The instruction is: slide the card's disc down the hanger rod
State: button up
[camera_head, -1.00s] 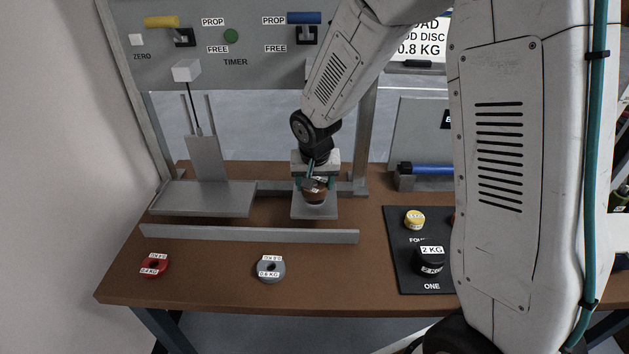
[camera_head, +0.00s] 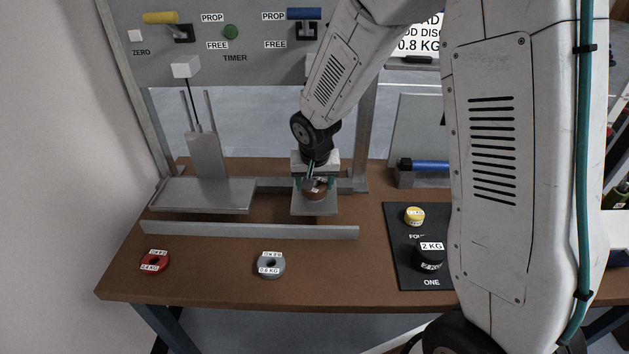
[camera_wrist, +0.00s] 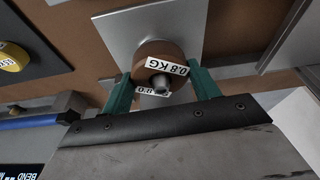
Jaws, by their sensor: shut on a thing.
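The card (camera_head: 417,38) at the back is partly covered by my arm; it shows "OD DISC" and 0.8 KG. A brown disc labelled 0.8 KG (camera_wrist: 145,54) is between the teal fingers of my gripper (camera_wrist: 160,86), one on each side. In the head view, my gripper (camera_head: 316,184) holds the brown disc (camera_head: 315,193) over the right grey plate (camera_head: 314,209). The metal tip of the hanger rod (camera_wrist: 161,82) shows at the disc's centre hole, so the disc appears around the rod. The gap between disc and plate is hard to judge.
A red disc (camera_head: 154,263) and a grey disc labelled 0.6 KG (camera_head: 270,266) lie at the front of the table. A grey bar (camera_head: 250,231) runs before the plates. A black mat (camera_head: 405,270) holds yellow and black weights. Frame posts stand close behind.

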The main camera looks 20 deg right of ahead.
jog(key=shift+f, duration=0.15)
jog(key=o, duration=1)
jog(key=shift+f, duration=0.1)
jog(key=v, duration=0.8)
